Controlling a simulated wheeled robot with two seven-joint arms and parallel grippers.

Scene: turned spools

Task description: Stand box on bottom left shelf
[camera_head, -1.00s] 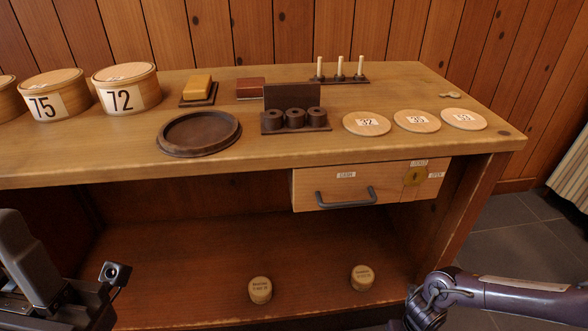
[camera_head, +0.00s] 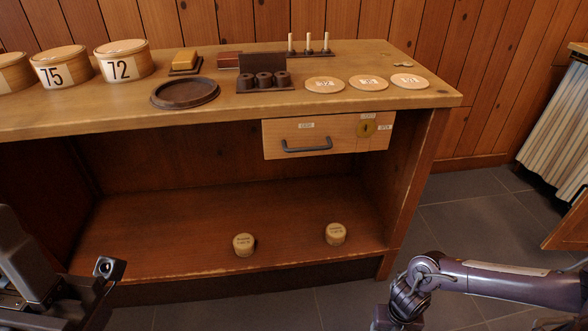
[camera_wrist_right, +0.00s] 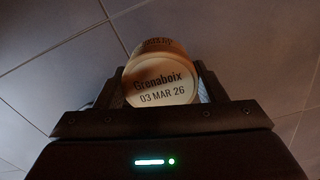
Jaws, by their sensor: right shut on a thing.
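My right gripper (camera_wrist_right: 161,82) is shut on a small round pale box (camera_wrist_right: 162,92), whose lid reads "Grenaboix 03 MAR 26". The box sits between the two fingers, with grey floor tiles behind it. In the head view my right arm comes in at the lower right, and its gripper and the held box are out of frame. The bench's bottom shelf (camera_head: 160,235) is in front of me. Its left part is bare. Part of my left gripper (camera_head: 95,280) shows at the lower left, its jaws not clear.
Two similar round boxes (camera_head: 244,245) (camera_head: 336,234) stand on the shelf's middle and right. Above are a shut drawer (camera_head: 300,149) and a bench top (camera_head: 225,118) with numbered tubs (camera_head: 123,62), a round dish (camera_head: 185,93), spools and discs. Floor (camera_head: 480,230) is free at right.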

